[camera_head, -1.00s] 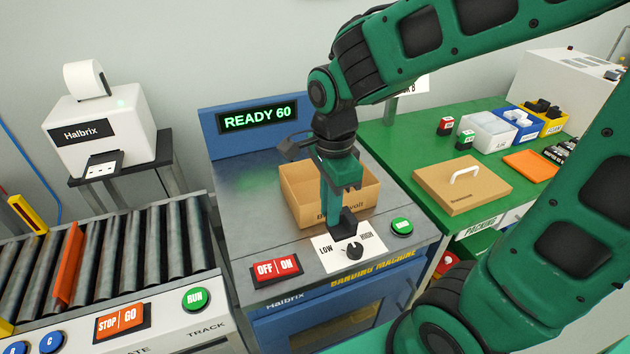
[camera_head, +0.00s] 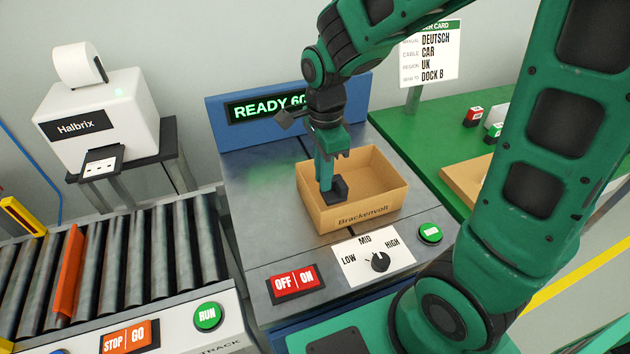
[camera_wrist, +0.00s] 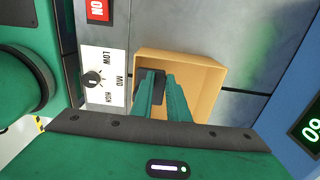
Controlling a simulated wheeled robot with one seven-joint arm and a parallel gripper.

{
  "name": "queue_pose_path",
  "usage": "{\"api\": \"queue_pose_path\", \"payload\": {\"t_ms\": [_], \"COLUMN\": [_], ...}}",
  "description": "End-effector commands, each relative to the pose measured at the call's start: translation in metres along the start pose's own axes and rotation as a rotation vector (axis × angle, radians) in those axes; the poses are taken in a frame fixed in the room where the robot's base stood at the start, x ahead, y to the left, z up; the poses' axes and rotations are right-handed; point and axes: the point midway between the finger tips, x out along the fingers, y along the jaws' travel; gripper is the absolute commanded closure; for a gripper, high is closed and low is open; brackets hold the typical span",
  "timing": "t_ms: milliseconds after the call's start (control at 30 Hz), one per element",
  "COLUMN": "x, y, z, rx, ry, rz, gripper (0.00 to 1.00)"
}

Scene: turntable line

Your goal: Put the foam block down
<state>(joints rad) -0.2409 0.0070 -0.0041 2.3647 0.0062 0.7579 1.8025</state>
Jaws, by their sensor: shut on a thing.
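My gripper (camera_head: 328,178) is shut on a small dark foam block (camera_head: 340,189). It points down over the open cardboard box (camera_head: 362,209), which stands on the metal top of the banding machine. In the head view the block overlaps the box's inside, near its left and front walls. In the wrist view my fingers (camera_wrist: 162,98) reach across the box (camera_wrist: 200,72), and the dark block (camera_wrist: 148,82) shows at the box side nearest the dial panel. My fingers partly hide it. I cannot tell whether the block touches the box floor.
The dial panel (camera_head: 355,262), OFF/ON switch (camera_head: 293,284) and green button (camera_head: 430,233) lie in front of the box. The blue READY display (camera_head: 220,134) stands behind. A roller track (camera_head: 140,255) is at left, a green packing table (camera_head: 420,135) at right.

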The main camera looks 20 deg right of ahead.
Motion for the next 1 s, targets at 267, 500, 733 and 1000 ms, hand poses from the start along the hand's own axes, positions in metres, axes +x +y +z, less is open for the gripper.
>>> {"api": "queue_pose_path", "payload": {"t_ms": [267, 500, 733, 1000], "x": [0.027, 0.036, 0.066, 0.075], "y": [-0.043, -0.058, -0.057, -0.057], "z": [0.002, 0.003, 0.003, 0.003], "rx": [-0.001, -0.002, -0.001, -0.001], "ry": [0.000, 0.000, 0.001, 0.000], "rz": [0.002, -0.001, 0.003, -0.001], "gripper": [1.00, 1.00, 1.00, 1.00]}}
